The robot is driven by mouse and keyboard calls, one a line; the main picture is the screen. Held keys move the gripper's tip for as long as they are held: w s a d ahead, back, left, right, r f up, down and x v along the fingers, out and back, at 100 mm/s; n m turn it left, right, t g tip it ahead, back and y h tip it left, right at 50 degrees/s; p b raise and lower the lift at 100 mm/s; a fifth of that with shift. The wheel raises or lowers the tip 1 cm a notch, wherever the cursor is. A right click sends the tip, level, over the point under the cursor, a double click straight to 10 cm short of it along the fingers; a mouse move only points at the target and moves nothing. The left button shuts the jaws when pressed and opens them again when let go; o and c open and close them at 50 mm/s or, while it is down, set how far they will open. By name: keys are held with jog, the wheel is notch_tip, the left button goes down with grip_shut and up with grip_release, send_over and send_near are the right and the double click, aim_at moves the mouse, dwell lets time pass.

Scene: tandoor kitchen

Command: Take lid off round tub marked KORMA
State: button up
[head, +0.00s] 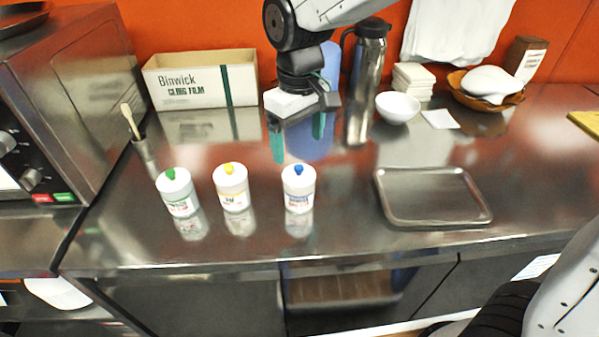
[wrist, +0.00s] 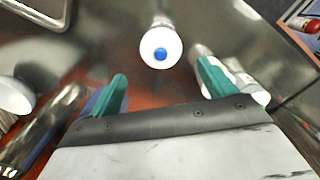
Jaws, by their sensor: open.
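Three round white tubs with lids stand in a row on the steel counter: one with a green knob (head: 178,192), one with a yellow knob (head: 232,188), and one with a blue knob (head: 299,188). Their labels are too small to read surely, so I cannot tell which says KORMA. My gripper (head: 299,138) is open and empty, above and behind the blue-knobbed tub. In the wrist view, that tub's blue knob (wrist: 161,54) shows ahead of and between the open teal fingers (wrist: 162,78). Another tub is partly hidden behind the right finger.
A steel tray (head: 432,222) lies empty to the right. Behind stand a cling film box (head: 200,88), a steel flask (head: 367,75), a white bowl (head: 397,107) and a basket (head: 487,92). A holder with a brush (head: 145,152) stands left, near the oven. Counter between tubs and tray is clear.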

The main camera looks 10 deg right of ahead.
aim_at(299, 166)
notch_tip(299, 166, down, 6)
jog(key=shift+s+f, duration=0.15)
jog(key=c, duration=1)
